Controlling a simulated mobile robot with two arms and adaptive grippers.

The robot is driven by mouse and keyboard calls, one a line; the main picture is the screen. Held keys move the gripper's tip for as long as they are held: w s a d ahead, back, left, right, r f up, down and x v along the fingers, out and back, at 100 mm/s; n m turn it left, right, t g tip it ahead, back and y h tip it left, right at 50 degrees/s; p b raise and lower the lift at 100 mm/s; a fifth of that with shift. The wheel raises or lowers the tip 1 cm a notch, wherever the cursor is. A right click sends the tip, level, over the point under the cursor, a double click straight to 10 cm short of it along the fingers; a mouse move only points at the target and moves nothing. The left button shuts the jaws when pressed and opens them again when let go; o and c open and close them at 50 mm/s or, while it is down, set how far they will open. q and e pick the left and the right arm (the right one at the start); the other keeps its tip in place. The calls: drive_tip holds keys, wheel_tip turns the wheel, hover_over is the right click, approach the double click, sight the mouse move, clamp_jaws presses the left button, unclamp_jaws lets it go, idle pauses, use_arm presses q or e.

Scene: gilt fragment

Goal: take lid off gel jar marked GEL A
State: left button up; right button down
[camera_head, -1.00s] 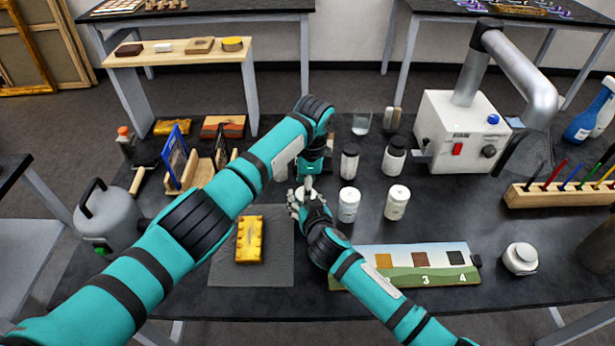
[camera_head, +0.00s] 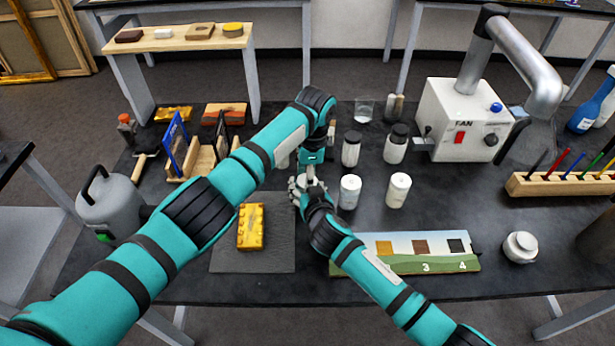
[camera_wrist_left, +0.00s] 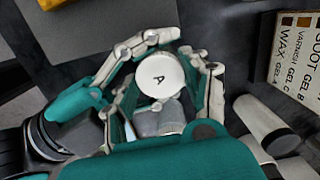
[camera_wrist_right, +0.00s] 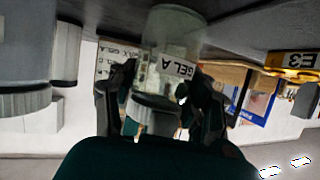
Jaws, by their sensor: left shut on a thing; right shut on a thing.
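The gel jar (camera_wrist_right: 172,55) is clear glass with a label reading GEL A, seen in the right wrist view. My right gripper (camera_head: 304,187) is shut on the jar, its dark fingers on either side of it. My left gripper (camera_head: 311,170) points down just above the right one and is shut on the round white lid (camera_wrist_left: 160,79) marked A. The lid also shows as a pale ribbed ring (camera_wrist_right: 154,106) against the jar in the right wrist view. Whether it is still seated or loose I cannot tell.
Two white jars (camera_head: 349,192) (camera_head: 398,190) stand close to the right, with black-capped bottles (camera_head: 351,149) behind. A numbered sample board (camera_head: 405,258) lies in front. A yellow block (camera_head: 250,227) rests on a grey mat (camera_head: 280,250) at left. The fan box (camera_head: 445,125) stands farther right.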

use_arm(q)
drive_tip(key=n, duration=0.2)
drive_tip(key=shift+n, duration=0.3)
drive_tip(key=o, duration=1.3)
drive_tip(key=shift+d+r, duration=0.2)
drive_tip(key=shift+r, duration=2.1)
drive_tip(key=shift+c, duration=0.2)
wheel_tip(320, 180, up, 3)
drive_tip(key=m, duration=0.3)
drive_tip(key=shift+d+r, duration=0.1)
drive_tip(key=shift+a+f, duration=0.15)
drive_tip(key=shift+f, duration=1.8)
drive_tip(key=shift+a+f, duration=0.15)
drive_tip(key=shift+f, duration=1.8)
